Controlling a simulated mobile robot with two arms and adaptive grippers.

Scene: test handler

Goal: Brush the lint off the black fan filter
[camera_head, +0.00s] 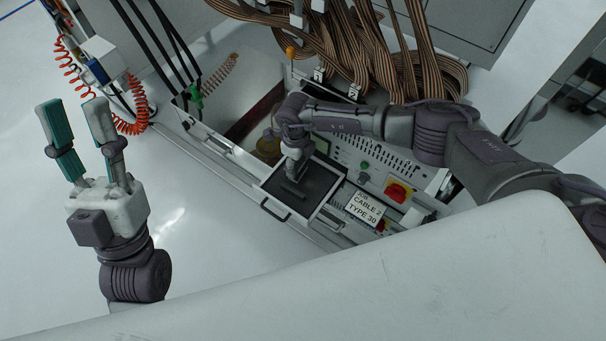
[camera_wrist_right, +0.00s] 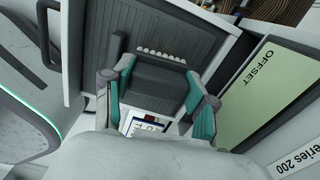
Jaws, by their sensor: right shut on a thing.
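The black fan filter (camera_head: 318,181) is a dark ribbed panel in a pale frame on the machine's front. It fills the upper part of the right wrist view (camera_wrist_right: 185,27). My right gripper (camera_head: 296,172) is over it, pointing down. In the wrist view its teal fingers (camera_wrist_right: 160,95) are shut on a dark block-shaped brush (camera_wrist_right: 160,80) with a row of pale bristles at its far edge. Whether the bristles touch the filter I cannot tell. I cannot make out any lint. My left gripper (camera_head: 76,135) is open and empty at the left, away from the machine.
A dark bar (camera_wrist_right: 117,50) stands on the filter beside the brush. A metal handle (camera_head: 274,211) sticks out from the frame. A label card (camera_head: 365,208) and red switch (camera_head: 397,192) are to the right. Ribbon cables (camera_head: 350,45) hang behind; a coiled red hose (camera_head: 133,115) is near my left gripper.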

